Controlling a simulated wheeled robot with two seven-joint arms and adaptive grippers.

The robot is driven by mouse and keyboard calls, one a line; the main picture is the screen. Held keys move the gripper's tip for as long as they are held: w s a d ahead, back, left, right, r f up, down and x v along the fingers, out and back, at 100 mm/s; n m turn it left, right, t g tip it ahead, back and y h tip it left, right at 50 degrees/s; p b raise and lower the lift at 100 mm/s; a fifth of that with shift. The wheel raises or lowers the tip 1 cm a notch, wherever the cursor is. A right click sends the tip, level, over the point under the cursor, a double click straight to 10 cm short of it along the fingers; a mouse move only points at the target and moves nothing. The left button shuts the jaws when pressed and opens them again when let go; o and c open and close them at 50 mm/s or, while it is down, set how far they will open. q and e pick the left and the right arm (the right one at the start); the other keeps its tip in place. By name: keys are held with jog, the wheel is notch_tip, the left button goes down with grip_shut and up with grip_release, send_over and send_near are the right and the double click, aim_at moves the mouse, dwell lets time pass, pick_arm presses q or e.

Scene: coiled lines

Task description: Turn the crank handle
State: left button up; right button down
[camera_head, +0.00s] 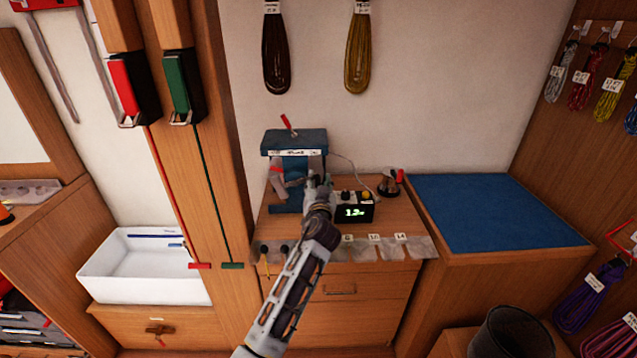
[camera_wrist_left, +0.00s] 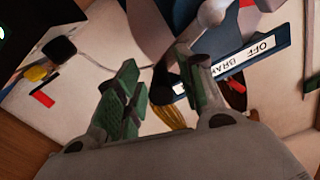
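A blue winding machine (camera_head: 295,141) with a label strip and a red-tipped lever (camera_head: 288,123) stands at the back of the wooden counter. In the left wrist view its blue label bar (camera_wrist_left: 240,64) reads "OFF" and part of "BRAKE". My left gripper (camera_head: 319,181) is in front of the machine's right side and hides part of it. In the left wrist view its green-padded fingers (camera_wrist_left: 160,88) are apart, with no object visibly held between them. A pale rounded part (camera_wrist_left: 212,12) shows beyond the fingers; I cannot tell whether it is the crank handle. My right gripper is out of view.
A black digital display (camera_head: 354,212) sits right of my left gripper, with a small dark stand (camera_head: 389,184) beyond it. A blue mat (camera_head: 490,213) covers the right counter. A white basin (camera_head: 145,282) is at left. Coiled lines (camera_head: 358,50) hang on the wall.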

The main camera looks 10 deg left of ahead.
pick_arm(q)
jog(key=v, duration=1.1)
dwell(0.3)
jog(key=shift+s, duration=0.1)
